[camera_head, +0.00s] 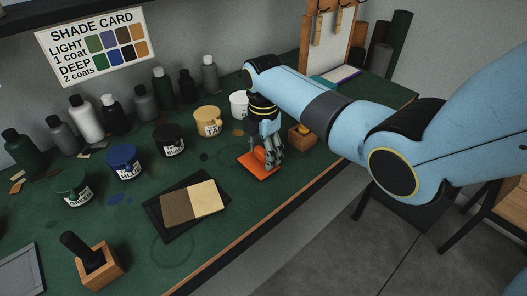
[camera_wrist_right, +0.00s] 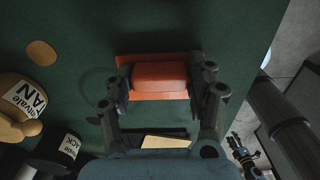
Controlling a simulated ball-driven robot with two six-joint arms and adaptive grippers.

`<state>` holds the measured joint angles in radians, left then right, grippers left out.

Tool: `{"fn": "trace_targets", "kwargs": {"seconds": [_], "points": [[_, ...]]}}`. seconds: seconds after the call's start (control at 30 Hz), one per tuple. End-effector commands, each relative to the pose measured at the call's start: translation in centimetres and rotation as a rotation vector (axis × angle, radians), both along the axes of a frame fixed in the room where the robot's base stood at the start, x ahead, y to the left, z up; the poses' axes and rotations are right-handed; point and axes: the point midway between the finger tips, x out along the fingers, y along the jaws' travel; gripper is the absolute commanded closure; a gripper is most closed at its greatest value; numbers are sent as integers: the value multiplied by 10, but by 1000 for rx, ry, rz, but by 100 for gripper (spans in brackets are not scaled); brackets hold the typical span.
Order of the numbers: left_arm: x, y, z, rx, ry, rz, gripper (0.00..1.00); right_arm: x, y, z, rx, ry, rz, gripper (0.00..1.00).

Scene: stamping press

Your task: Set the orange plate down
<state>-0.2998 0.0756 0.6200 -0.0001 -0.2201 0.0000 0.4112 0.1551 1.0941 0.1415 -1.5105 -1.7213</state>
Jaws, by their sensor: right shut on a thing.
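The orange plate (camera_head: 259,168) is over the green bench top near its front edge, right of the shade boards. It looks level and very close to the bench; I cannot tell whether it touches. My right gripper (camera_head: 270,156) points down and is shut on the plate's raised orange block. In the right wrist view the block (camera_wrist_right: 160,76) sits between the two fingers, with the flat plate (camera_wrist_right: 155,58) showing behind it. My left gripper (camera_wrist_right: 236,146) seems to show small and dark at the lower right of the wrist view; its jaws are unclear.
A dark board with brown and tan panels (camera_head: 192,204) lies left of the plate. Yellow (camera_head: 208,121), black (camera_head: 169,140) and blue (camera_head: 123,161) paint pots stand behind. A small wooden box (camera_head: 302,137) is right of the gripper. Bare bench lies around the plate.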

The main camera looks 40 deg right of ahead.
Motion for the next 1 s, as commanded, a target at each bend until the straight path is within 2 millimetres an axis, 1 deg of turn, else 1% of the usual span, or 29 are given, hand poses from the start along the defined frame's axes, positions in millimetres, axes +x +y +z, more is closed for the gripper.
{"fn": "trace_targets", "kwargs": {"seconds": [0.37,0.4,0.57,0.87,0.97,1.0], "points": [[0,4,-1,4,0,-2,60,0,0,-6,0,-1,0,76],[0,4,-1,4,0,-2,60,0,0,-6,0,-1,0,42],[0,4,-1,4,0,-2,60,0,0,-6,0,-1,1,21],[0,4,0,4,0,-2,60,0,0,-3,0,-1,1,21],[0,4,1,4,0,-2,60,1,0,5,-1,-3,1,21],[0,4,2,4,0,-2,60,1,0,11,-1,-4,1,21]]}}
